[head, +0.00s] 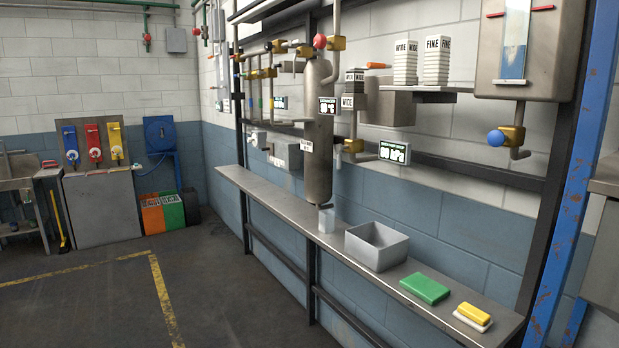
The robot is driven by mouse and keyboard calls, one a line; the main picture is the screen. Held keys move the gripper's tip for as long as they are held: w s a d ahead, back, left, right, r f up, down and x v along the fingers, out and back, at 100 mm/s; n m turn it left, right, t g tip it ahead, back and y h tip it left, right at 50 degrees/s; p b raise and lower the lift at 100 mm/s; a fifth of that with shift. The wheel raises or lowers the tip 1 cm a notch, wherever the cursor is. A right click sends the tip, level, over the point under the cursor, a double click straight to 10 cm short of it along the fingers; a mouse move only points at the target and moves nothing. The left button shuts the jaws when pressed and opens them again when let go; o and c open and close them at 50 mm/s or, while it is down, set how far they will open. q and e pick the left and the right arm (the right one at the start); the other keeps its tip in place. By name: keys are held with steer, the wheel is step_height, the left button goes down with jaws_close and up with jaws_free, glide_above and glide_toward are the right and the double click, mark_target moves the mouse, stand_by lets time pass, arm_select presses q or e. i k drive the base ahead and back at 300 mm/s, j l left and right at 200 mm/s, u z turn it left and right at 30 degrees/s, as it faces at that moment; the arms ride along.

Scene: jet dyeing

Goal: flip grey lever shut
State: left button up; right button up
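Brass valves sit on the pipework along the wall around a grey upright cylinder (318,135). A small greyish handle (339,158) hangs down beside a brass valve (353,146) just right of the cylinder. It is too small to tell for certain whether this is the grey lever or how it is set. A red ball knob (320,41) is at the cylinder's top, and a blue ball knob (495,138) is on a brass valve at the right. Neither of my grippers is in view.
A long metal shelf (262,198) runs below the pipes. It carries a clear beaker (326,219), a grey open bin (366,235), a green block (424,288) and a yellow sponge (474,313). A blue post (572,190) stands at right.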

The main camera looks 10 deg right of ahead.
mark_target(339, 160)
steer(key=i+j+z, duration=0.7)
steer(key=i, duration=0.2)
steer(key=i+j+z, duration=0.1)
steer(key=i+j, duration=0.6)
steer(key=j, duration=0.15)
steer(key=i+j+z, duration=0.15)
steer(key=i+j, duration=0.55)
steer(key=j, duration=0.25)
steer(key=i+j+z, duration=0.15)
steer(key=i+j, duration=0.15)
steer(key=j, duration=0.15)
